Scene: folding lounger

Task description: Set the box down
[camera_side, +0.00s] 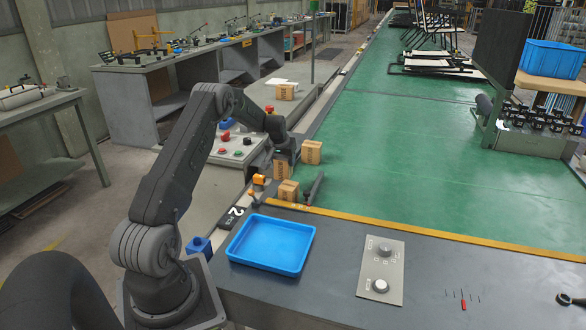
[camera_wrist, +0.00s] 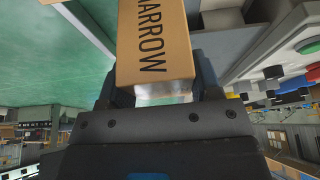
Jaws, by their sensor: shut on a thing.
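A small brown cardboard box (camera_side: 311,152) is held by my gripper (camera_side: 289,150) at the near left of the green surface. In the wrist view the box (camera_wrist: 154,45) fills the upper middle, with dark lettering ending in "ARROW" on its face. My gripper's fingers (camera_wrist: 166,85) stand on both sides of it. In the side view the box sticks out to the right of the gripper. Its gap to the surface below cannot be told.
Another brown box (camera_side: 288,190) stands nearer the camera, beside a dark handle (camera_side: 315,188). An empty blue tray (camera_side: 238,256) sits on the front table. A button panel (camera_side: 236,149) lies left of the gripper. The green surface (camera_side: 420,160) to the right is clear.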

